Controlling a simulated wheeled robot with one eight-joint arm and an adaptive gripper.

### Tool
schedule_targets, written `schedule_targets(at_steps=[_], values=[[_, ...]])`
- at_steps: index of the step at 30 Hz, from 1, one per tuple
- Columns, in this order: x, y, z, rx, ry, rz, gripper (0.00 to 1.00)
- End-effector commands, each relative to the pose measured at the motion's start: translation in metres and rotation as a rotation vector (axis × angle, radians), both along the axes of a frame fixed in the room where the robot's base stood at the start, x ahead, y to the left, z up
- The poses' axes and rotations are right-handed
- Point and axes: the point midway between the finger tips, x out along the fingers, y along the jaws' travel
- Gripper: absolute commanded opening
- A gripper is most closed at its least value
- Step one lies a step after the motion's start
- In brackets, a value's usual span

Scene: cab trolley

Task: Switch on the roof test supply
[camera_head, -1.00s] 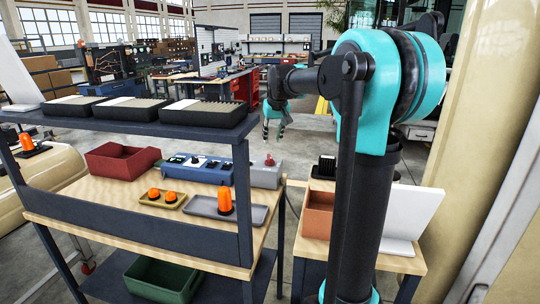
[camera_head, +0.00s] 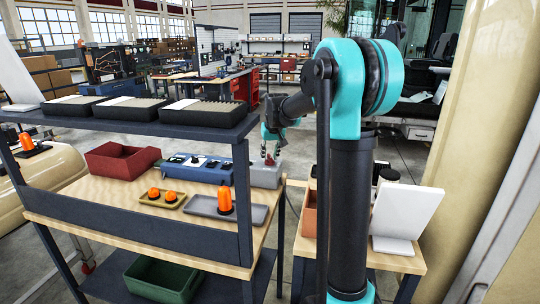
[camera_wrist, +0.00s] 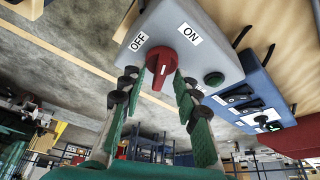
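The grey supply box (camera_head: 265,177) stands at the bench's right end in the head view. In the wrist view the same grey box (camera_wrist: 221,61) carries a red rotary knob (camera_wrist: 162,63) with a white line, an "OFF" label (camera_wrist: 138,41), an "ON" label (camera_wrist: 189,34) and a green button (camera_wrist: 213,79). I cannot tell surely which label the knob points to. My gripper (camera_wrist: 160,86) is open, its green-padded fingers on either side of the knob's near end. Contact is not clear. In the head view my gripper (camera_head: 270,152) is small, just above the box.
A blue panel (camera_head: 198,170) with switches adjoins the box on its left. A red bin (camera_head: 122,160), a yellow tray (camera_head: 160,201) and a grey tray (camera_head: 200,207) with an orange beacon (camera_head: 224,200) share the bench.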

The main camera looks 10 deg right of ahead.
Motion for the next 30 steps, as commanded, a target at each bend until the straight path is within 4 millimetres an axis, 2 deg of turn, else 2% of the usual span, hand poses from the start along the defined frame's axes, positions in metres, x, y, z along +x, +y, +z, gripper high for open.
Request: schedule_targets(at_steps=[1,7,19,30], values=[[0.0000,0.0000,0.0001,0.000,0.000,0.000,0.24],[-0.0001,0.0000,0.0002,0.000,0.000,0.000,0.00],[-0.0002,0.0005,0.0004,-0.001,0.000,-0.030,0.00],[0.0002,0.0024,0.0006,-0.001,-0.001,-0.247,0.00]])
